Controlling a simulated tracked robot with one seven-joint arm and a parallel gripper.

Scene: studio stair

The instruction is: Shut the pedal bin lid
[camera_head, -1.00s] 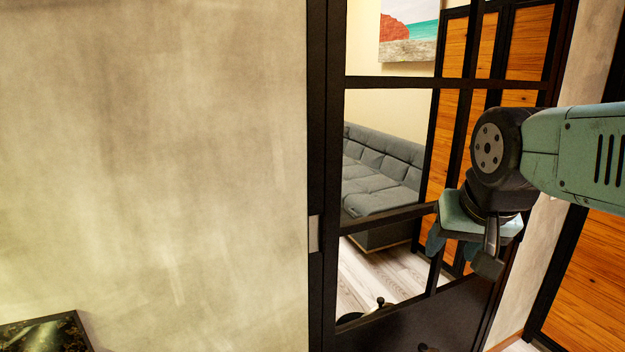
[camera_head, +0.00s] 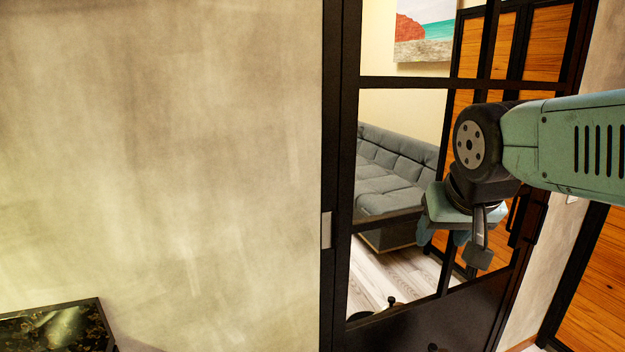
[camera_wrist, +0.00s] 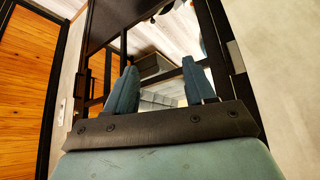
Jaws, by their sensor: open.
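No pedal bin can be made out in either view. My gripper (camera_head: 452,248) hangs at the right of the head view, in front of a black-framed glass door (camera_head: 352,160). In the wrist view its two teal fingers (camera_wrist: 158,88) stand apart with nothing between them. The gripper is open and empty, and I see no contact with the door.
A bare plaster wall (camera_head: 160,150) fills the left. A dark marbled top (camera_head: 55,328) is at the lower left. Through the door are a grey sofa (camera_head: 395,180) and pale floor. Wood-panelled doors (camera_head: 590,285) stand at the right.

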